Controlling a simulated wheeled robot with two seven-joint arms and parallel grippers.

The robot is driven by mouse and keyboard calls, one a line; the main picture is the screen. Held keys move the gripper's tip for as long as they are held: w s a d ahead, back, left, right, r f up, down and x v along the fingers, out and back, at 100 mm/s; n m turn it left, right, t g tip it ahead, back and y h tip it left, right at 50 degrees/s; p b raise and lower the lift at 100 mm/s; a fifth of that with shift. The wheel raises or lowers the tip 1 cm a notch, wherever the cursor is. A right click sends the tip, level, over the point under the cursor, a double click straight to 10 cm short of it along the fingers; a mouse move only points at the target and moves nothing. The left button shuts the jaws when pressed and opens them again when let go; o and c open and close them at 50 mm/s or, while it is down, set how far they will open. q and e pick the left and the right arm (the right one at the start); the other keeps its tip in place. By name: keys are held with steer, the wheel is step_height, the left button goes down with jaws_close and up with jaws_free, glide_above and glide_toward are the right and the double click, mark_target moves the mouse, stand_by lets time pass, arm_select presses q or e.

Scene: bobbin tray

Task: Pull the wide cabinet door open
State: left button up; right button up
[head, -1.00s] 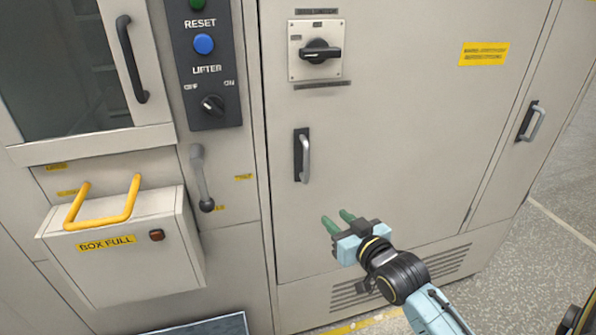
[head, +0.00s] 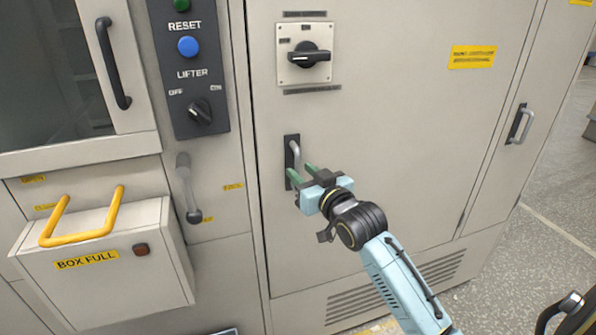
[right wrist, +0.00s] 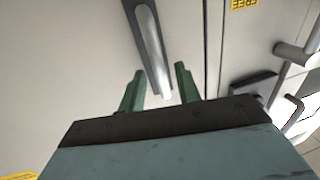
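The wide cabinet door (head: 390,130) is a large beige panel and looks shut. Its handle (head: 294,157) is a grey vertical bar on a dark plate near the door's left edge. The handle also shows in the right wrist view (right wrist: 151,45), with its end between the fingers. My right gripper (head: 301,171) is open, with green fingertips at the lower part of the handle. In the right wrist view the gripper (right wrist: 158,85) has one finger on each side of the bar, with gaps visible. The lower handle is partly hidden by the gripper in the head view. My left gripper is not in view.
A rotary switch (head: 304,56) sits above the handle. Left of the door are a lever (head: 187,190), a control panel (head: 187,75) and a box (head: 100,255) with a yellow handle. A narrower door with its own handle (head: 520,124) is at right.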

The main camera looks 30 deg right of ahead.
steer(key=shift+w, duration=1.3)
steer(key=shift+c, duration=0.3)
jaws_close()
